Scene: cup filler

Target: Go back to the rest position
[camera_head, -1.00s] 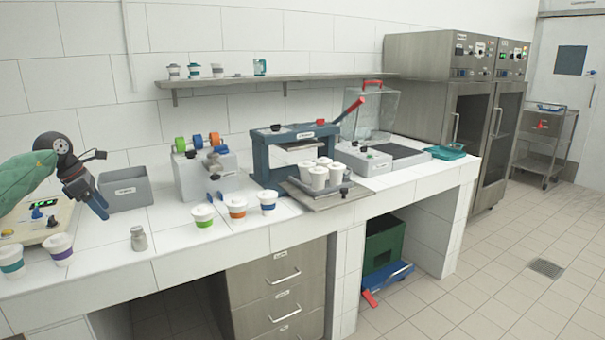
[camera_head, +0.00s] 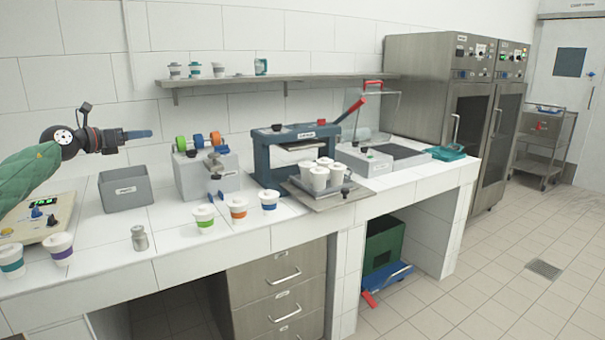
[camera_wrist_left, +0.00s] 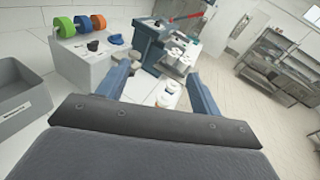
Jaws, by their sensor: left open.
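My left gripper (camera_head: 140,134) is raised above the left part of the counter, above the grey bin, and points to the right in the head view. Its fingers (camera_wrist_left: 160,92) stand apart in the left wrist view with nothing held between them. Beyond the fingers, white cups show in the left wrist view. My right gripper is not in view.
A blue press (camera_head: 262,160) stands mid-counter, beside white cups (camera_head: 319,178) on a tray. Lidded cups (camera_head: 204,217) line the front edge. A shelf (camera_head: 270,78) runs behind.

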